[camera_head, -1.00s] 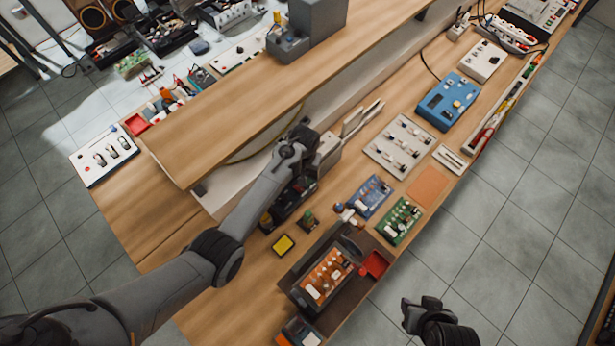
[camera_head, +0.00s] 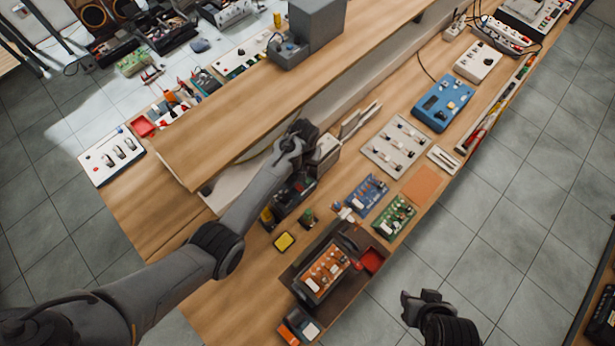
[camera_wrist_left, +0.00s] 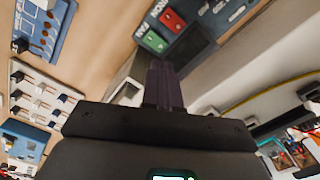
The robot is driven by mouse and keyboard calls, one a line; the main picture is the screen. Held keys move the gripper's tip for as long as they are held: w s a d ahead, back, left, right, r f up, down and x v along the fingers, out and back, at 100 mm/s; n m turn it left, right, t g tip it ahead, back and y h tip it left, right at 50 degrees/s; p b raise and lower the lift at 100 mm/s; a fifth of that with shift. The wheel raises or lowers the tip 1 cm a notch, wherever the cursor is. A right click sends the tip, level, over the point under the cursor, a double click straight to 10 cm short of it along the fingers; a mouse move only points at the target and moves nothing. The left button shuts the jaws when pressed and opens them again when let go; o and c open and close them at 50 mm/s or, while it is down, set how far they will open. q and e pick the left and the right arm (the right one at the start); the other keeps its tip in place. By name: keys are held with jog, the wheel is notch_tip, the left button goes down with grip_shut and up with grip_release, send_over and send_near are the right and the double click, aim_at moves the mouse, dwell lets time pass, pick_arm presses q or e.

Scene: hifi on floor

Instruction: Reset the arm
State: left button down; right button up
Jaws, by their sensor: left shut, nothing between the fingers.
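My left arm reaches from the bottom left over the bench (camera_head: 185,312) in the head view, with its wrist (camera_head: 300,135) at the edge of the raised shelf. The arm hides its fingers there. In the left wrist view my left gripper (camera_wrist_left: 163,85) is shut and empty, with its dark fingers together. The fingers point at a dark unit with red and green switches (camera_wrist_left: 163,30); I cannot tell whether they touch it. My right gripper (camera_head: 425,302) shows as a dark shape low over the floor, clear of the bench; its fingers are too unclear to judge.
The raised wooden shelf (camera_head: 240,115) carries a grey device (camera_head: 312,30). On the bench stand a blue box (camera_head: 442,102), a grey switch board (camera_head: 396,148), blue and green circuit boards and a dark tray (camera_head: 358,290). The tiled floor (camera_head: 480,220) to the right is open.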

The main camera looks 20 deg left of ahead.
pick_arm(q)
jog(key=s+a+r+m+t+p, duration=0.1)
jog(key=s+a+r+p, duration=0.1)
jog(key=s+r, duration=0.8)
jog(key=s+a+r+m+t+p, duration=0.2)
jog(key=s+r+p, duration=0.3)
jog(key=s+r, duration=0.6)
jog(key=s+a, duration=0.1)
jog(key=s, duration=0.7)
jog(key=shift+s+r+t, duration=0.2)
jog(key=shift+r+t, duration=0.05)
jog(key=shift+t, duration=0.05)
